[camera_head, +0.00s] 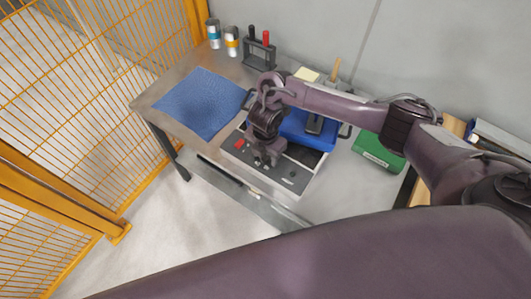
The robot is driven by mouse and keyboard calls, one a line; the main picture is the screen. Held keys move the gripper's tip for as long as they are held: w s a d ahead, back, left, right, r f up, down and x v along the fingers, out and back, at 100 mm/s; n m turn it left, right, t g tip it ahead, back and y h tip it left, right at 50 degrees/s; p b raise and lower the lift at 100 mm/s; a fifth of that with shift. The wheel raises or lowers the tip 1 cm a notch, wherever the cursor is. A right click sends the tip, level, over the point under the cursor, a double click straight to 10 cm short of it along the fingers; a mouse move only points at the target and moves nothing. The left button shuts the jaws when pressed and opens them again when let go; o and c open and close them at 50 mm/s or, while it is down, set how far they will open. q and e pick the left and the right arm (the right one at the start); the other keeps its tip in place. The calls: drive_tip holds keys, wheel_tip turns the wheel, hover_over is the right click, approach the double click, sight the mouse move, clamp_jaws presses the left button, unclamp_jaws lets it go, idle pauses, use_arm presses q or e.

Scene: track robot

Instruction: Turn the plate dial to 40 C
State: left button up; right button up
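A bench device with a dark, sloped front panel (300,172) and a blue top (309,133) stands on the table. A red switch (240,144) shows at the panel's left, and small light marks or controls (289,181) show at its right. My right gripper (264,163) points down over the left-middle part of the panel, close to its surface. It hides part of the panel, and I cannot make out the plate dial or its setting. Whether the fingers touch anything, or are open or shut, is too small to tell. My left gripper is not in view.
A blue mat (200,103) lies at the table's left. Two cans (223,38) and a rack with black and red handles (259,49) stand behind. A green box (377,152) lies to the right. Yellow mesh fencing (70,95) borders the left, a grey wall the back.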

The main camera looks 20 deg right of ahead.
drive_tip(key=c, duration=0.8)
drive_tip(key=shift+r+m+p, duration=0.15)
drive_tip(key=shift+m+p, duration=0.25)
drive_tip(key=shift+p, duration=0.05)
drive_tip(key=shift+r+m+p, duration=0.1)
drive_tip(key=shift+m+p, duration=0.85)
drive_tip(key=shift+m, duration=0.05)
drive_tip(key=m+p, duration=0.5)
drive_tip(key=m, duration=0.1)
drive_tip(key=m+p, duration=0.1)
drive_tip(key=m, duration=0.1)
drive_tip(key=shift+w+m+p, duration=0.1)
drive_tip(key=shift+m+p, duration=0.2)
drive_tip(key=shift+p, duration=0.1)
use_arm(q)
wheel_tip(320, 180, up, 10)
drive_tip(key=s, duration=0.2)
drive_tip(key=shift+p, duration=0.3)
use_arm(e)
drive_tip(key=shift+m, duration=1.1)
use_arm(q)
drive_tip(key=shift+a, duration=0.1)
use_arm(e)
drive_tip(key=shift+f, duration=0.2)
